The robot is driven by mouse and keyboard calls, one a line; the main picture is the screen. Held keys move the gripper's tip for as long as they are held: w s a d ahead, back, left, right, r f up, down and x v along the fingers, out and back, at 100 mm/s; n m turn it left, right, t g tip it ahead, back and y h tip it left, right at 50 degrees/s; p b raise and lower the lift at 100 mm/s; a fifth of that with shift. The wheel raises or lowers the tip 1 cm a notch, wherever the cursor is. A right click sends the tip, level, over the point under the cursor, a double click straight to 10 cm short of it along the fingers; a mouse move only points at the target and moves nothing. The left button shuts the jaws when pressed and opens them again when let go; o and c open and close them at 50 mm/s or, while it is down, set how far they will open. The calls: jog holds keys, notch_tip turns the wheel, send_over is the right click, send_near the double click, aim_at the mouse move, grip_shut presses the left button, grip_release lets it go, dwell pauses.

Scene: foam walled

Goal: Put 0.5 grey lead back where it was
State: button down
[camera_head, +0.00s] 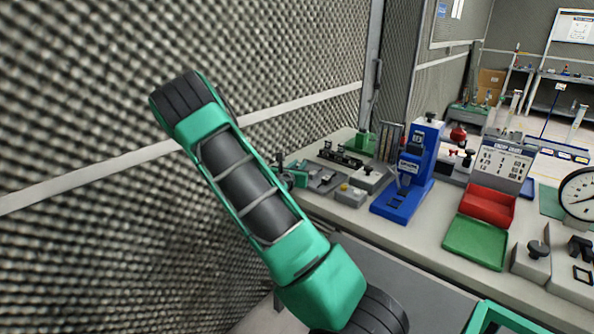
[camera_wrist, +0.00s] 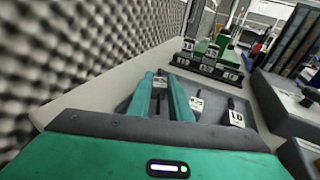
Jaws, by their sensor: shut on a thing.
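My gripper (camera_wrist: 162,98) shows in the wrist view, its two green fingers shut on a small piece with a pale label and a dark top, taken as the 0.5 grey lead (camera_wrist: 160,82). The label is too small to read surely. The fingers are over the left part of a grey tray (camera_wrist: 218,98). Two more labelled pieces stand in the tray to the right, one reading about 0.7 (camera_wrist: 196,103) and one 1.0 (camera_wrist: 236,118). The held piece's lower end is hidden, so I cannot tell whether it touches the tray. In the head view my arm hides much of this area.
A black rack (camera_wrist: 207,67) with numbered labels and green pieces stands behind the tray. A grey block with a black knob (camera_wrist: 308,97) is at right. The textured foam wall (camera_wrist: 75,50) is close at left. A blue stand (camera_head: 405,190) and green tray (camera_head: 474,242) are farther along the bench.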

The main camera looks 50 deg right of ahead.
jog(key=shift+f, duration=0.55)
jog(key=shift+f, duration=0.1)
jog(key=c, duration=1.9)
grip_release()
jog(key=v, duration=1.2)
jog(key=shift+a, duration=0.1)
